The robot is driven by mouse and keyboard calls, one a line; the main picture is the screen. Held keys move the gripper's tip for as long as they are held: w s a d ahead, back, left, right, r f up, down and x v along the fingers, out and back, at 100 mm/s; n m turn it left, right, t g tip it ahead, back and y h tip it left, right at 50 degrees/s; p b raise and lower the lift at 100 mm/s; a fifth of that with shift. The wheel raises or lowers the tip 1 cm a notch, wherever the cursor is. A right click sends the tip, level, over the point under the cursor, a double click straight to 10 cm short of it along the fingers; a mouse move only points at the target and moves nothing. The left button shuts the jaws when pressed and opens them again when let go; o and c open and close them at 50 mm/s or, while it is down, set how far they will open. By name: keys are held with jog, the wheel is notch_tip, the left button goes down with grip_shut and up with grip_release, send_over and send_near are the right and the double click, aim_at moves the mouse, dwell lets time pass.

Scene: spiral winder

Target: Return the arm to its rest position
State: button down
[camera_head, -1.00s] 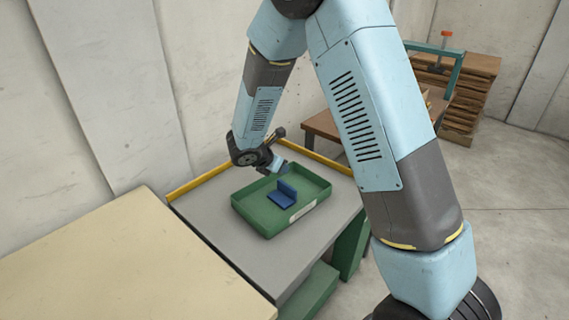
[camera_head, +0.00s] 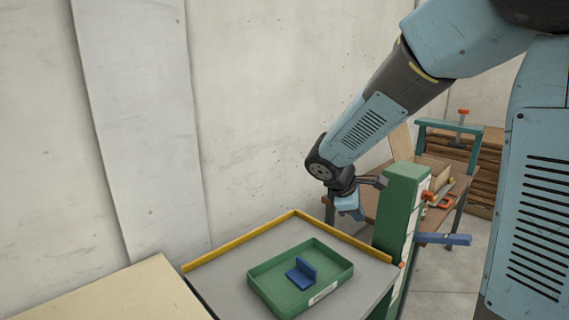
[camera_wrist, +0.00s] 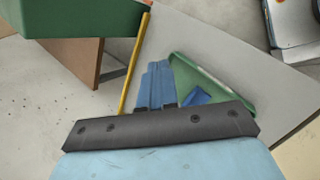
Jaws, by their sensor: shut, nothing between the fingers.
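My gripper (camera_head: 351,208) hangs from the blue-grey arm, pointing down above the back right part of the grey table (camera_head: 226,268). It is shut and empty. In the wrist view my gripper (camera_wrist: 156,84) shows as closed blue fingers at the centre, above the table (camera_wrist: 215,55). The green tray (camera_head: 330,258) lies on the table, to the left of and below my gripper in the head view. A blue angled part (camera_head: 301,273) lies inside the tray. The wrist view shows part of the tray (camera_wrist: 222,88) beyond the dark wrist plate, which hides the rest.
A green upright machine post (camera_head: 402,205) with a blue handle (camera_head: 443,239) stands close to the right of my gripper. A yellow rail (camera_head: 240,241) edges the table. A brown workbench (camera_head: 450,185) stands behind. A beige surface (camera_head: 120,295) is at front left.

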jog(key=s+d+r+m+y, duration=0.1)
jog(key=s+r+m+y, duration=0.1)
jog(key=s+r+m, duration=0.2)
jog(key=s+d+r+m+t+y, duration=0.1)
jog(key=s+d+r+m+y, duration=0.1)
jog(key=s+m, duration=0.4)
jog(key=s+d+r+m+y, duration=0.1)
jog(key=s+r+m, duration=0.3)
jog(key=s, duration=0.7)
jog(key=shift+s+d+r+m+t+y, duration=0.4)
jog(key=shift+r, duration=0.4)
